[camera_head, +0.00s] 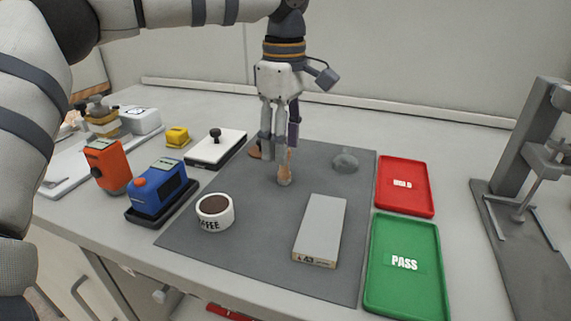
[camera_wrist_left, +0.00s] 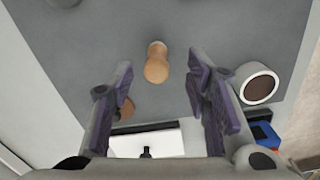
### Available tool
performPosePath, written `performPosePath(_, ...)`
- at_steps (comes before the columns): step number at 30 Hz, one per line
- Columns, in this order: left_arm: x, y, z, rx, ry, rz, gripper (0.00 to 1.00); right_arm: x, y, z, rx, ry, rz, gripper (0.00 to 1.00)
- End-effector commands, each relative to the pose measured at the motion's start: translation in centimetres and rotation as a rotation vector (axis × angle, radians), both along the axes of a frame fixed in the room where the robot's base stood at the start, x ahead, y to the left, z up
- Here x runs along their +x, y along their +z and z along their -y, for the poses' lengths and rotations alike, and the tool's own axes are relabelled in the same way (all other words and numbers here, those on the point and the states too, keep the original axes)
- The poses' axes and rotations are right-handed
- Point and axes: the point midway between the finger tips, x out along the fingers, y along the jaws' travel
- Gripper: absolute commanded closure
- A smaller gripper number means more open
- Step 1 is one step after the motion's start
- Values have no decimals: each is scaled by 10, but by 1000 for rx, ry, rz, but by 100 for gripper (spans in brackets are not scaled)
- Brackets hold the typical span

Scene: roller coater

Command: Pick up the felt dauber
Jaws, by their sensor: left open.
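The felt dauber (camera_head: 285,175), a small light-wood piece with a rounded knob, appears to stand on the grey mat (camera_head: 225,190). The left wrist view shows it from above (camera_wrist_left: 157,64). My left gripper (camera_head: 281,152) points down over the mat, open and empty. I cannot tell the height gap. My right gripper is not in view.
A coffee cup (camera_head: 215,212), a grey block (camera_head: 320,230) and a glassy grey object (camera_head: 345,162) stand around. Red (camera_head: 405,210) and green PASS (camera_head: 403,290) trays lie right; a blue device (camera_head: 160,188) stands left.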

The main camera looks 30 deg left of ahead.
Motion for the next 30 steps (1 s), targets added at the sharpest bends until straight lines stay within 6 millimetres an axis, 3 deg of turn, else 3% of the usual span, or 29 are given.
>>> performPosePath(7, 1, -44, -2, 0, 0, -1, 56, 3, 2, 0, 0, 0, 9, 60)
performPosePath(15, 1, -51, -2, 0, 0, 1, 56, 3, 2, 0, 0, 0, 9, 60)
performPosePath(21, 1, -50, -2, 0, 0, 1, 100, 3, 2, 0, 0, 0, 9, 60)
performPosePath(30, 1, -50, -2, 0, 0, 1, 100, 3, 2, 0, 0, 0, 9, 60)
